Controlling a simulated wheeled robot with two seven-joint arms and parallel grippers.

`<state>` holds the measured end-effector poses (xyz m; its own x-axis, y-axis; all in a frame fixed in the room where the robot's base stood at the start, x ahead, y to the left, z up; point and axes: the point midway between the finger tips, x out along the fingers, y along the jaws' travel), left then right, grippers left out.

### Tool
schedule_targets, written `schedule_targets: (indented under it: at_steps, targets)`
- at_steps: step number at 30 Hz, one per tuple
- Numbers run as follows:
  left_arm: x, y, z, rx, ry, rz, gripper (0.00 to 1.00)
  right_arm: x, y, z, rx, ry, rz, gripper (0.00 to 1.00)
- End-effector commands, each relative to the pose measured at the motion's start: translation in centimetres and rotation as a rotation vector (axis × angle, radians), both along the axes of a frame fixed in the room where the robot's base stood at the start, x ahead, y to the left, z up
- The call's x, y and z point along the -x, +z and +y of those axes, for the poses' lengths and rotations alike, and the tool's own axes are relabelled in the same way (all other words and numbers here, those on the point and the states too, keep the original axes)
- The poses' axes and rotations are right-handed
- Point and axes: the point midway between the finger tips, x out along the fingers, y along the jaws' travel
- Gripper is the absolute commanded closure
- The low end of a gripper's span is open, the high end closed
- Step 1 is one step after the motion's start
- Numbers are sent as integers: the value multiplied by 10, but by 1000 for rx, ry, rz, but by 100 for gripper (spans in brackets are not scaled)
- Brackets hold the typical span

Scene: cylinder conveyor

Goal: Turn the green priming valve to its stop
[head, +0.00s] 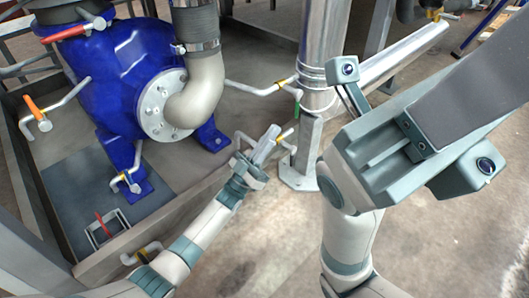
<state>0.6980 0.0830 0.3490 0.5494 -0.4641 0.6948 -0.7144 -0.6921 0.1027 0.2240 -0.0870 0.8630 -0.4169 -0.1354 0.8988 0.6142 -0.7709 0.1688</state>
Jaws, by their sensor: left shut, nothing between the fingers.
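A small green handle (298,107), which seems to be the priming valve, hangs on the lower part of the shiny vertical pipe (318,50), beside a thin side tube with a yellow collar. My left gripper (271,138) is shut and empty, pointing up and right.
A blue pump (125,70) with a grey elbow pipe (200,90) stands at the left in a low-walled tray. Orange (37,112) and red (75,32) levers are on its left side. The concrete floor (285,235) in front is clear.

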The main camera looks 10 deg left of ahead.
Motion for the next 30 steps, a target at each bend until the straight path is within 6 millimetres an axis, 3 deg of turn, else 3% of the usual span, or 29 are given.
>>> schedule_targets:
  at_steps: [6,13,30]
  targets:
    - [5,-33,6,-1,2,2,100,-4,0,0,2,-5,15,70]
    - [9,-57,11,0,1,1,100,-4,-1,0,1,-6,13,70]
    - [11,-64,12,1,1,-2,100,-2,1,-1,-2,-6,7,70]
